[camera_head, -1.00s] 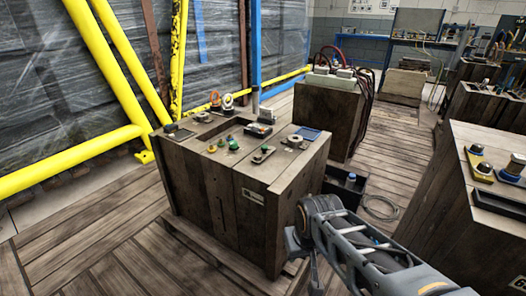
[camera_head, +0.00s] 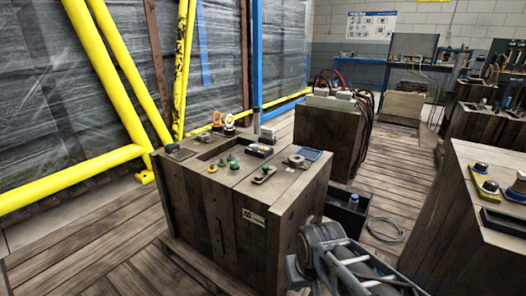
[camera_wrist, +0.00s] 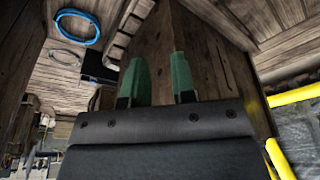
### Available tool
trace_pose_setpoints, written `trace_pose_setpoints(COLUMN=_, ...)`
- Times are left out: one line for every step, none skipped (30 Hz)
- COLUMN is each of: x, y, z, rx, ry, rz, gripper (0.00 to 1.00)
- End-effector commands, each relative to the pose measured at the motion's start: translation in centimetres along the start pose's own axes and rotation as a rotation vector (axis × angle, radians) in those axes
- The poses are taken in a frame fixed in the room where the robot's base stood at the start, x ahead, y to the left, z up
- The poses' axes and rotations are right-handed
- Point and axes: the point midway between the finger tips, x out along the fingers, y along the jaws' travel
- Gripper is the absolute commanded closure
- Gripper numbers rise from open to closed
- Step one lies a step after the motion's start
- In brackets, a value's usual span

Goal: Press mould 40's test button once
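A wooden mould block (camera_head: 190,215) stands in the middle of the head view. Its small front plate (camera_head: 253,217) seems to read 40. I cannot tell which is the test button. My gripper is low at the block's right front corner, below its top, its tips not clear in the head view. In the wrist view my gripper (camera_wrist: 160,78) has two green fingertips apart with nothing between them, in front of brown wood.
A second block (camera_head: 330,135) with red hoses stands behind. Another block (camera_head: 500,230) is at right. Yellow rails (camera_head: 75,180) stand at left.

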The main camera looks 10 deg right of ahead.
Motion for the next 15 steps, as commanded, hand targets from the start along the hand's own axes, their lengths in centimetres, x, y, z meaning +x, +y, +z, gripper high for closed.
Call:
trace_pose_setpoints(x=0.03, y=0.0, z=0.01, rx=0.0, ry=0.0, rz=0.0, gripper=0.8)
trace_pose_setpoints(x=0.03, y=0.0, z=0.01, rx=0.0, ry=0.0, rz=0.0, gripper=0.83)
trace_pose_setpoints(x=0.03, y=0.0, z=0.0, rx=0.0, ry=0.0, rz=0.0, gripper=0.87)
trace_pose_setpoints(x=0.03, y=0.0, z=0.0, rx=0.0, ry=0.0, rz=0.0, gripper=0.9)
trace_pose_setpoints(x=0.03, y=0.0, z=0.0, rx=0.0, ry=0.0, rz=0.0, gripper=0.93)
trace_pose_setpoints(x=0.03, y=0.0, z=0.01, rx=0.0, ry=0.0, rz=0.0, gripper=0.97)
trace_pose_setpoints(x=0.02, y=0.0, z=0.01, rx=0.0, ry=0.0, rz=0.0, gripper=1.0)
trace_pose_setpoints(x=0.02, y=0.0, z=0.01, rx=0.0, ry=0.0, rz=0.0, gripper=1.0)
trace_pose_setpoints(x=0.02, y=0.0, z=0.01, rx=0.0, ry=0.0, rz=0.0, gripper=1.0)
trace_pose_setpoints(x=0.02, y=0.0, z=0.01, rx=0.0, ry=0.0, rz=0.0, gripper=1.0)
trace_pose_setpoints(x=0.02, y=0.0, z=0.0, rx=0.0, ry=0.0, rz=0.0, gripper=1.0)
trace_pose_setpoints(x=0.02, y=0.0, z=0.0, rx=0.0, ry=0.0, rz=0.0, gripper=1.0)
trace_pose_setpoints(x=0.02, y=0.0, z=0.0, rx=0.0, ry=0.0, rz=0.0, gripper=1.0)
trace_pose_setpoints(x=0.02, y=0.0, z=0.0, rx=0.0, ry=0.0, rz=0.0, gripper=1.0)
trace_pose_setpoints(x=0.02, y=0.0, z=0.0, rx=0.0, ry=0.0, rz=0.0, gripper=1.0)
